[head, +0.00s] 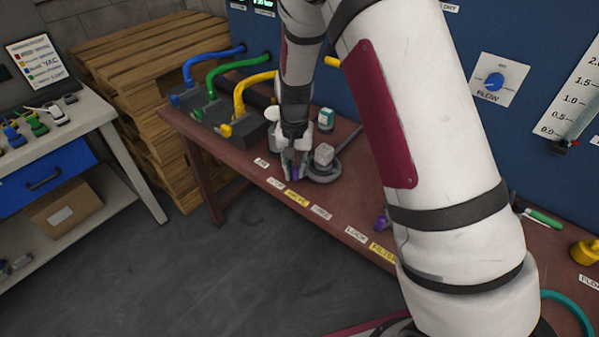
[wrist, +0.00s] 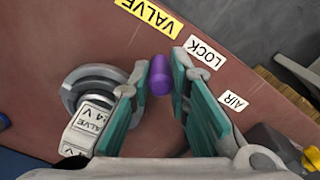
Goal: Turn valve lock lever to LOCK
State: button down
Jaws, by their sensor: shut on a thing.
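The purple valve lock lever (wrist: 161,76) stands between my fingertips in the wrist view, near the white LOCK label (wrist: 205,53). My gripper (wrist: 163,88), with teal pads, is shut on the lever. The round grey valve base (wrist: 72,97) is left of the fingers, with a pale cube marked VALVE (wrist: 87,128) over it. In the head view my gripper (head: 292,168) is low over the bench, with a bit of purple lever (head: 296,173) showing at the fingers. The cube (head: 324,153) is just right of it. The lever's lower part is hidden.
The yellow VALVE label (wrist: 149,17) and white AIR label (wrist: 233,101) lie on the red-brown bench (head: 240,160). Dark blocks with blue, green and yellow hoses (head: 254,82) stand left of my gripper. A small green-and-white box (head: 326,119) is behind. Another purple lever (head: 381,222) shows beside my arm.

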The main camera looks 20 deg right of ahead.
jog(key=shift+w+a+m, duration=0.15)
jog(key=shift+w+m, duration=0.45)
jog(key=shift+m, duration=0.1)
jog(key=c, duration=1.5)
grip_release()
jog(key=shift+w, duration=0.1)
notch_tip(320, 180, up, 12)
jog(key=shift+r, duration=0.1)
